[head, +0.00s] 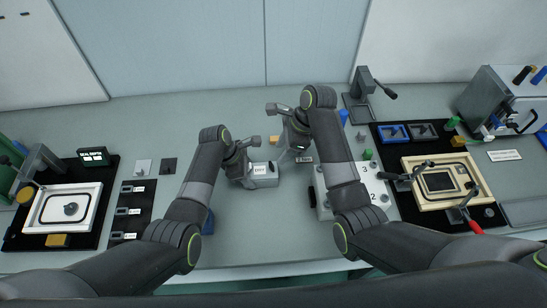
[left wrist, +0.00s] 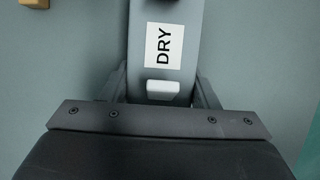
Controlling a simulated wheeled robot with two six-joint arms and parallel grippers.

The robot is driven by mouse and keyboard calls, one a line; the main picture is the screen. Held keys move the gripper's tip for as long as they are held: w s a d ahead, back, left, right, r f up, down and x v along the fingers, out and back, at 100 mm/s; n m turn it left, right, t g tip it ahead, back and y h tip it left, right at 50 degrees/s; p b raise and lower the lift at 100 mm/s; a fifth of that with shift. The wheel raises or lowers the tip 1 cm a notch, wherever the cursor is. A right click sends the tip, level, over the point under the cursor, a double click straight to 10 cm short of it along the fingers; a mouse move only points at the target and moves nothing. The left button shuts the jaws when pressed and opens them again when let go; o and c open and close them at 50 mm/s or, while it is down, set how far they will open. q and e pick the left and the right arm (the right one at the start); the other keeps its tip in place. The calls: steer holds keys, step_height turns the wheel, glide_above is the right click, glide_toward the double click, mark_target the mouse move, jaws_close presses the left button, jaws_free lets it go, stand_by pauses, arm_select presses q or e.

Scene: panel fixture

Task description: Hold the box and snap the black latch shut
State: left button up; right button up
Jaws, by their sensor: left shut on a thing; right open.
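A grey box with a white DRY label (head: 262,171) stands near the middle of the bench. In the left wrist view, the grey box (left wrist: 165,70) lies between the fingers of my left gripper (left wrist: 162,97), with a small white tab near them. My left gripper (head: 243,172) is shut on the box from its left side. A dark part (left wrist: 166,4), perhaps the black latch, is cut off at the top edge there; whether it is open or shut cannot be told. My right gripper (head: 296,127) is open, behind and right of the box, apart from it.
A light numbered panel (head: 350,190) lies right of the box, partly under my right arm. Fixtures with a cream frame (head: 408,165) and a white frame (head: 90,204) stand at right and left.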

mark_target(271, 163)
steer(key=x, duration=0.7)
steer(key=shift+r, duration=0.1)
jaws_close()
steer(key=shift+a+h, duration=0.35)
steer(key=shift+h, duration=0.55)
jaws_free()
